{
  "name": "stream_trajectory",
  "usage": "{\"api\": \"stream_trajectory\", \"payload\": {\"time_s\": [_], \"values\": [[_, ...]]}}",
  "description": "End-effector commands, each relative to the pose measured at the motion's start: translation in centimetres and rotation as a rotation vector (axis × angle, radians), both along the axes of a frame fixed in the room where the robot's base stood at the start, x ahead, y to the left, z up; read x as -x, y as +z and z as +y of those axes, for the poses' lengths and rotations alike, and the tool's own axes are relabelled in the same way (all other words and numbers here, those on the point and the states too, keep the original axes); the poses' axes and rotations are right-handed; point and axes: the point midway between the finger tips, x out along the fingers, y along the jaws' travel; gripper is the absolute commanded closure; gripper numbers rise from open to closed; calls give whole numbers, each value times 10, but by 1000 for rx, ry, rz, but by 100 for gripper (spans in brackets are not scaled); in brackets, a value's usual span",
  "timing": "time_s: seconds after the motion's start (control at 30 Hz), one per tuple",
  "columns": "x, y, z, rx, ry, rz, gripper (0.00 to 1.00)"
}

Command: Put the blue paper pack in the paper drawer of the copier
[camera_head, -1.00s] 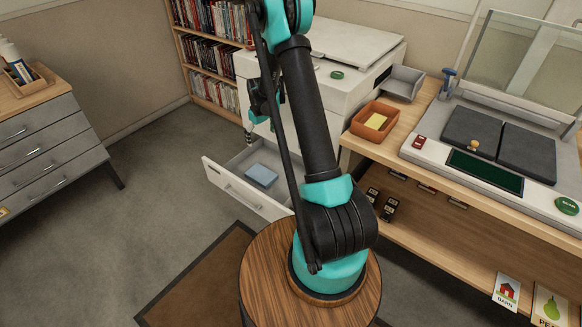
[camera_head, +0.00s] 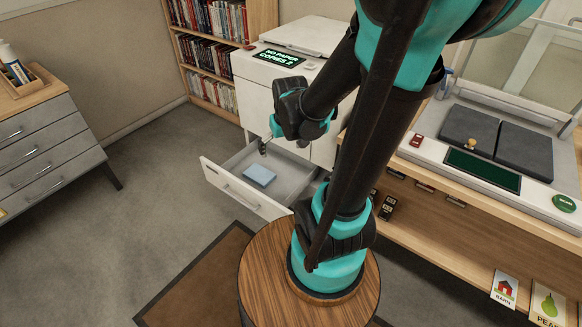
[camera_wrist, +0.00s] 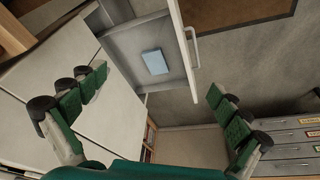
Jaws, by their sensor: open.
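The blue paper pack (camera_head: 259,175) lies flat inside the open paper drawer (camera_head: 228,186) of the white copier (camera_head: 262,95). The pack also shows in the wrist view (camera_wrist: 154,61), lying on the grey floor of the drawer (camera_wrist: 120,48), apart from the walls that show. My gripper (camera_head: 263,146) is above the back part of the drawer in the head view, near the copier front. In the wrist view my gripper (camera_wrist: 155,95) has its green fingers spread wide with nothing between them. The copier display reads "NO PAPER COPIES 2".
A grey drawer cabinet (camera_head: 45,150) stands at the left, and a bookshelf (camera_head: 215,50) behind. A wooden desk (camera_head: 470,235) with a scanner (camera_head: 500,145) is at the right. The carpet left of the drawer is clear.

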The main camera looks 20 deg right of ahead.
Motion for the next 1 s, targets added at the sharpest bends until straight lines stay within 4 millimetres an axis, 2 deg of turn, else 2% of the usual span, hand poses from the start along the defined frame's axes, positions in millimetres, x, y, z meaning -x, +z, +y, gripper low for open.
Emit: {"api": "stream_trajectory", "payload": {"time_s": [0.03, 0.1, 0.3, 0.47, 1.0], "values": [[18, -2, -1, -5, -16, -11, 0], [37, -5, -2, -12, -39, -23, 0], [69, -13, -3, -26, -80, -49, 0], [76, -15, -3, -29, -90, -56, 0], [76, -15, -3, -29, -90, -55, 0]]}}
